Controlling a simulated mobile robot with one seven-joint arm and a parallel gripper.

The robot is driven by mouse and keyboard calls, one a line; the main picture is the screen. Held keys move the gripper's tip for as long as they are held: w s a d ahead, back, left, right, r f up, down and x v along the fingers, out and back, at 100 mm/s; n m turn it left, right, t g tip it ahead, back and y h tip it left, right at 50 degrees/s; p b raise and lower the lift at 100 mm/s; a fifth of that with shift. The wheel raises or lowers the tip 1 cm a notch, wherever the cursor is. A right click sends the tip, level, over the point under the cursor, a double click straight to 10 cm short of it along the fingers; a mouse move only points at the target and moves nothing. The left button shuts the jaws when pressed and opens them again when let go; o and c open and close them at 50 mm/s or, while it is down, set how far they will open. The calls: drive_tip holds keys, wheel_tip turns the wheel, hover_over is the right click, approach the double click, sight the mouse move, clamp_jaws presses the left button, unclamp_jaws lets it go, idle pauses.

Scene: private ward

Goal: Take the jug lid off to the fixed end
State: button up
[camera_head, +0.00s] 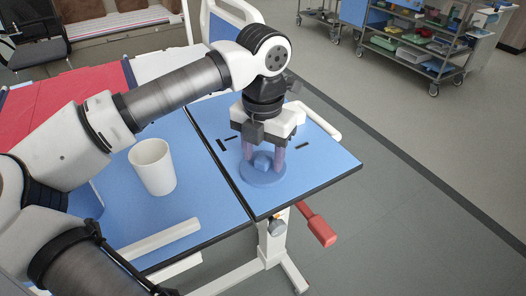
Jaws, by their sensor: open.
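The jug lid (262,177) is a blue disc with a rounded knob, lying flat on the blue fixed end (318,165) of the table. My gripper (264,158) points down over the lid, its fingers open on either side of the knob. Whether a finger touches the knob or disc cannot be told. The white jug (152,167) stands upright and uncovered on the larger blue table section to the left, its handle not visible.
A dark gap (216,158) divides the two table sections. A white rail (158,240) runs along the near edge, and another (322,122) stands at the right section's far edge. A red lever (318,226) hangs below. The floor at right is clear; a stocked cart (420,50) stands behind.

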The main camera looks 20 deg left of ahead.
wheel_tip(320, 180, up, 19)
drive_tip(key=p, duration=1.1)
drive_tip(key=shift+f, duration=0.15)
